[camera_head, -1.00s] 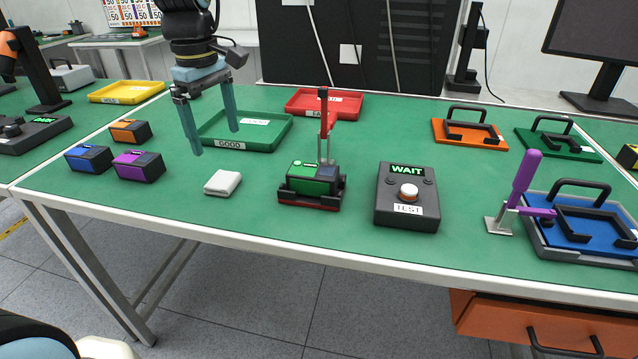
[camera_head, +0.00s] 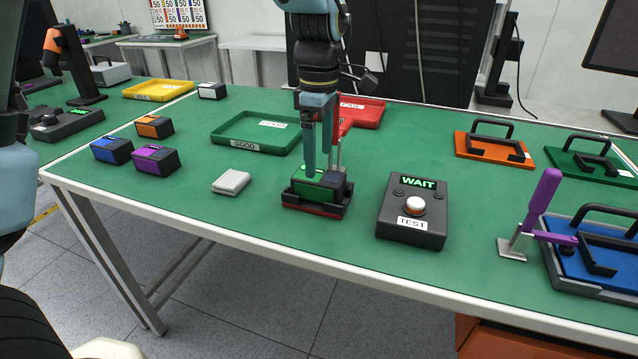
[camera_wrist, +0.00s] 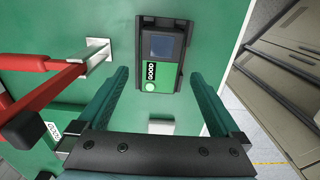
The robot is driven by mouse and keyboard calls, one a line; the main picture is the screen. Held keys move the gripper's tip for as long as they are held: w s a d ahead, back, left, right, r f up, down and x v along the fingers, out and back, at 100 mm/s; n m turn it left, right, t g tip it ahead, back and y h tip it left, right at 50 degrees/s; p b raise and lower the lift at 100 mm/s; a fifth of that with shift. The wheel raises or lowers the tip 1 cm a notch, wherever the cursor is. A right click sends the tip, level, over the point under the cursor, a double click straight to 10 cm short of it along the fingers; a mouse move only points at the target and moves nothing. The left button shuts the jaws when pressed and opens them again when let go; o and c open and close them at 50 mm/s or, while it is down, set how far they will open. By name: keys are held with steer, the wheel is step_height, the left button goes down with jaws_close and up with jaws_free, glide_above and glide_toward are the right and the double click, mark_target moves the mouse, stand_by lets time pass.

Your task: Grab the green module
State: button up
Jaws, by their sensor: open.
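The green module (camera_head: 308,178) sits in a dark cradle with a red base (camera_head: 314,209), and my gripper partly covers it in the head view. My gripper (camera_head: 318,160) is open, pointing down over the module. In the wrist view my gripper's two fingers (camera_wrist: 160,78) stand apart, with the module ahead between and beyond their tips. Nothing is held. I cannot tell whether a finger touches the module.
A red clamp lever (camera_wrist: 45,95) stands close beside the cradle. The WAIT test box (camera_head: 412,212) is to the right. A white block (camera_head: 231,181) lies left, with a green tray (camera_head: 222,131) behind. Blue (camera_head: 112,150), purple (camera_head: 155,160) and orange (camera_head: 154,127) modules are further left.

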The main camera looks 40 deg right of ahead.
mark_target(319, 175)
steer(key=shift+f+p, duration=0.55)
steer(key=shift+f, duration=1.7)
steer(key=c, duration=1.5)
